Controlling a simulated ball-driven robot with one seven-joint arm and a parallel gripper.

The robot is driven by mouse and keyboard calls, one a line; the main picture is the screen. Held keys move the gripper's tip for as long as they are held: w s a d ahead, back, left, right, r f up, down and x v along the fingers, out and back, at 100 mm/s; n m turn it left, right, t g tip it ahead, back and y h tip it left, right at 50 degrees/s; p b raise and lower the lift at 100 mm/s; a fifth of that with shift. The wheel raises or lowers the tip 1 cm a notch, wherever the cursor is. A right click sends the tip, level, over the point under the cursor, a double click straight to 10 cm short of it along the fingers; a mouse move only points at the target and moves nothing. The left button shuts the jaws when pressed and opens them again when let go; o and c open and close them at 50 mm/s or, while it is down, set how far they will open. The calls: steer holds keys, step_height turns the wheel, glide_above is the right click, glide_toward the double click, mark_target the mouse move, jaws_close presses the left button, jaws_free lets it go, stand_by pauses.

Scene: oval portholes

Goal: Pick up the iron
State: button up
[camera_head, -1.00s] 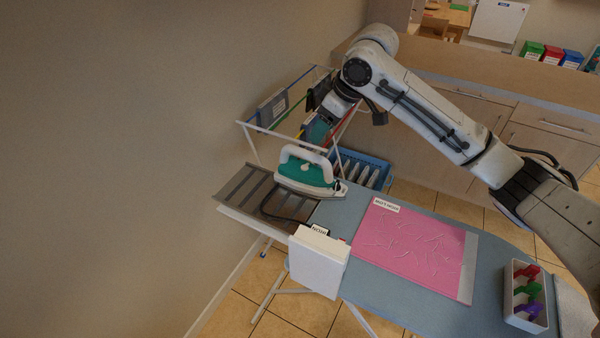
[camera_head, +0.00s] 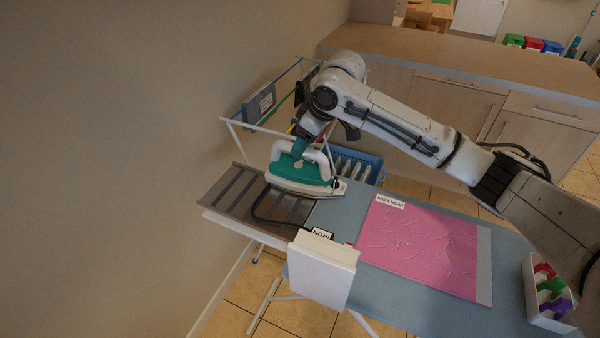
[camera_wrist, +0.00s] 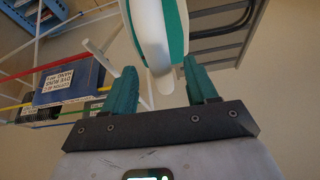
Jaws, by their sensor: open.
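The iron (camera_head: 299,172), white and teal with a looped handle, rests at the left end of the blue ironing board (camera_head: 345,206), by the slatted metal rest. In the wrist view the iron (camera_wrist: 158,35) shows at the top centre, its white and teal body reaching down between my fingertips. My gripper (camera_wrist: 164,92) has two teal fingers spread apart, one on each side of the iron's near end. In the head view my gripper (camera_head: 300,146) is just behind the iron's handle and partly hidden by it. I cannot tell whether the fingers touch it.
A slatted metal rest (camera_head: 230,192) lies left of the iron. A white box labelled IRON (camera_head: 322,270) stands at the board's front edge. A pink cloth (camera_head: 420,250) lies on the board. A drying rack (camera_head: 228,122) and blue crate (camera_head: 375,163) stand behind.

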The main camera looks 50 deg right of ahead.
mark_target(306, 166)
steer(key=shift+p+x, duration=0.6)
steer(key=shift+x, duration=2.2)
steer(key=shift+s, duration=0.1)
jaws_close()
steer(key=shift+d+r, duration=0.1)
steer(key=shift+r, duration=0.15)
